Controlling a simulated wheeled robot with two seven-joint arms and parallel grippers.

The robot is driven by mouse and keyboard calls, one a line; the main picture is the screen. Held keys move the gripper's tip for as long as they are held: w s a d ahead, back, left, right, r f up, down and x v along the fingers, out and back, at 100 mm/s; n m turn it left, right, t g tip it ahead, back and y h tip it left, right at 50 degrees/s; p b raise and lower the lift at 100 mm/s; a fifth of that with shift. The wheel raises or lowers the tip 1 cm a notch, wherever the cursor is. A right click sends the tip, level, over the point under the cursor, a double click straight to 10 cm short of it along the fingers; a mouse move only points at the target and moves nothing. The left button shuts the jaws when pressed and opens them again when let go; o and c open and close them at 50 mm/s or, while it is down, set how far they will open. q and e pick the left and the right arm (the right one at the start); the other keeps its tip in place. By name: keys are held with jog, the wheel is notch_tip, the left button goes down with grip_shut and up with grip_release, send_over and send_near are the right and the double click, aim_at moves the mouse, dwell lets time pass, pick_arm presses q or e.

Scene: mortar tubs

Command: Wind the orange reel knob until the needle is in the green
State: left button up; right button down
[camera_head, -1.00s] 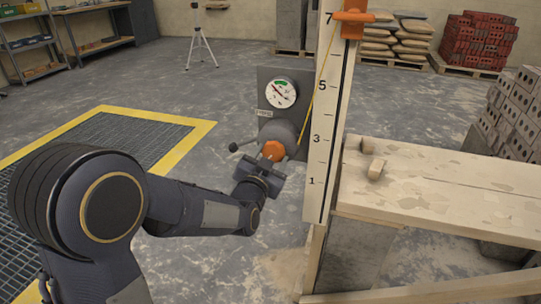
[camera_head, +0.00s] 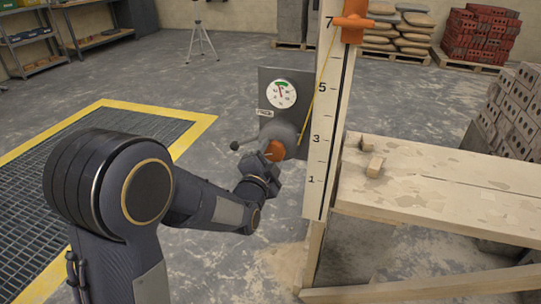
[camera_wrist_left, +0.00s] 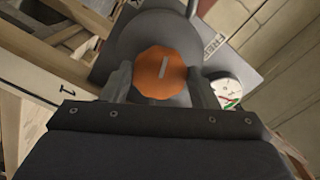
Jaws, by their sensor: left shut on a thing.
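The orange reel knob (camera_head: 275,150) sits on the front of the grey reel, below the round gauge (camera_head: 281,95). My left gripper (camera_head: 268,163) is shut on the knob. In the left wrist view, the lobed knob (camera_wrist_left: 160,74) with its pale slot lies between the two fingers of my gripper (camera_wrist_left: 162,84). The gauge also shows at the right there (camera_wrist_left: 225,92). In the head view the red needle points nearly straight up, slightly left, towards the green band at the top. It is too small to tell if its tip lies within the green. My right gripper is not in view.
A numbered post (camera_head: 328,130) stands just right of the reel, with a yellow line up to an orange fitting (camera_head: 353,20). A short side lever (camera_head: 235,146) sticks out left of the reel. A plank bench (camera_head: 430,190) fills the right.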

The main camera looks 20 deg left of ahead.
pick_arm(q)
jog(key=shift+f, duration=0.1)
dwell(0.4)
jog(key=o, duration=1)
jog(key=s+p, duration=0.1)
jog(key=s, duration=0.6)
jog(key=shift+s, duration=0.4)
jog(key=shift+a, duration=0.15)
